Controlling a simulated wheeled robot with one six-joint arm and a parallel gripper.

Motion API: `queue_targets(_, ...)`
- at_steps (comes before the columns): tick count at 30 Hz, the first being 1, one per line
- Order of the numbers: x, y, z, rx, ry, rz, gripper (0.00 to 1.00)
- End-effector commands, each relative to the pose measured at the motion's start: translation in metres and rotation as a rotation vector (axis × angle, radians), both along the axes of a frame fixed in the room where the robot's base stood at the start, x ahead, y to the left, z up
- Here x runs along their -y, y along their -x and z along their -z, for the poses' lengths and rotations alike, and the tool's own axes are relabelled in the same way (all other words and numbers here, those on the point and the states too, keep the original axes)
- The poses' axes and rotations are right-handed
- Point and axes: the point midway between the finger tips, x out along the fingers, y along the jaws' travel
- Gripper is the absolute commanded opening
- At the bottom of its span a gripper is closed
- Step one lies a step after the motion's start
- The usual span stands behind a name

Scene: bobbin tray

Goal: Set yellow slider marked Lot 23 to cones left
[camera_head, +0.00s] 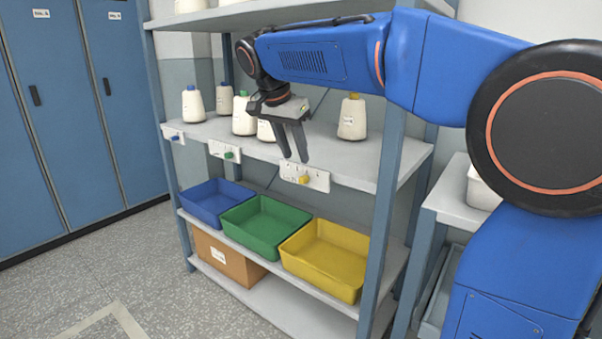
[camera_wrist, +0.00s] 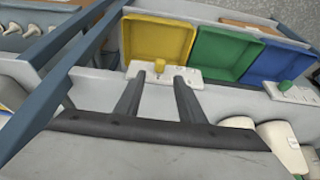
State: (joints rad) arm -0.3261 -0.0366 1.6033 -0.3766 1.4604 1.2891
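The yellow slider (camera_head: 304,180) is a small knob on a white plate (camera_head: 289,172) on the shelf's front edge, above the yellow bin. It sits near the middle of its plate; the marks and lot number are too small to read. My gripper (camera_head: 294,159) is open and empty, its fingers pointing down just above and left of the knob in the head view. In the wrist view, the yellow slider (camera_wrist: 160,63) shows between and just beyond the tips of my gripper (camera_wrist: 160,75). I see no contact.
A green slider (camera_head: 229,155) and a blue slider (camera_head: 175,138) sit on plates farther left. Several cones stand on the shelf behind, including a yellow-topped one (camera_head: 352,118). Blue, green and yellow bins (camera_head: 350,292) fill the level below. A shelf post (camera_head: 382,215) stands at right.

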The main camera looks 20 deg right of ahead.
Motion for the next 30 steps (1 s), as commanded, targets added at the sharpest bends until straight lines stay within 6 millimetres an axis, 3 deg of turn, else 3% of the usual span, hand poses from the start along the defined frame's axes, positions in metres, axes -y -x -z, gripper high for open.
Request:
queue_targets(12,0.021,-0.014,0.061,-0.002,0.0,0.002,0.36)
queue_targets(27,0.024,-0.018,0.073,0.0,0.0,0.0,0.36)
queue_targets(30,0.025,-0.018,0.073,0.0,0.0,0.0,0.12)
